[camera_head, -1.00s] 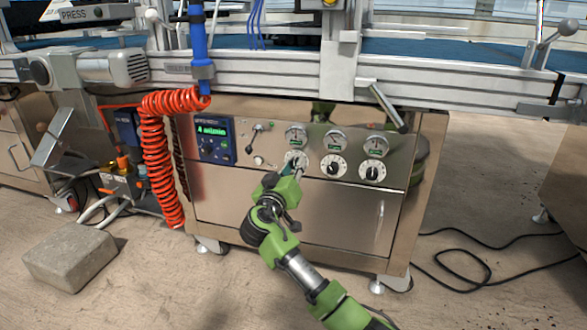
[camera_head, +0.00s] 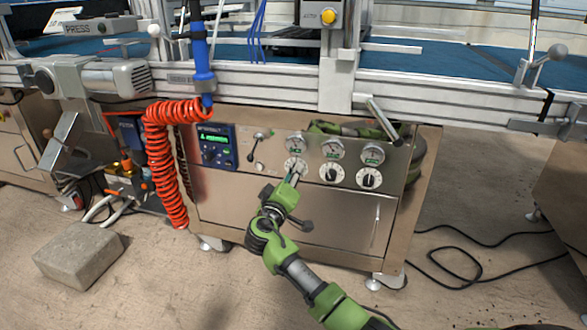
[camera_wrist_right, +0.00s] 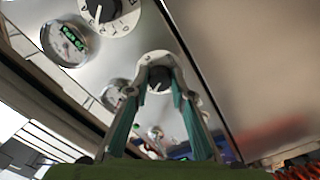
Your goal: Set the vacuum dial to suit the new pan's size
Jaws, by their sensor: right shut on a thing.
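Three white dials with black knobs sit in a row on the steel panel: the left dial (camera_head: 295,164), the middle dial (camera_head: 332,173) and the right dial (camera_head: 369,179). A round gauge with a green readout sits above each; the left gauge (camera_head: 296,143) is above the left dial. My right gripper (camera_head: 293,177) is at the left dial, its fingers shut on the black knob (camera_wrist_right: 159,79) in the right wrist view. The fingers partly hide that dial's face, so I cannot read its setting. My left gripper is not in view.
A blue control box (camera_head: 216,147) with a green display and a small lever (camera_head: 257,142) are left of the dials. A coiled red hose (camera_head: 166,160) hangs further left. A concrete block (camera_head: 78,255) lies on the floor; black cables (camera_head: 463,262) lie at right.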

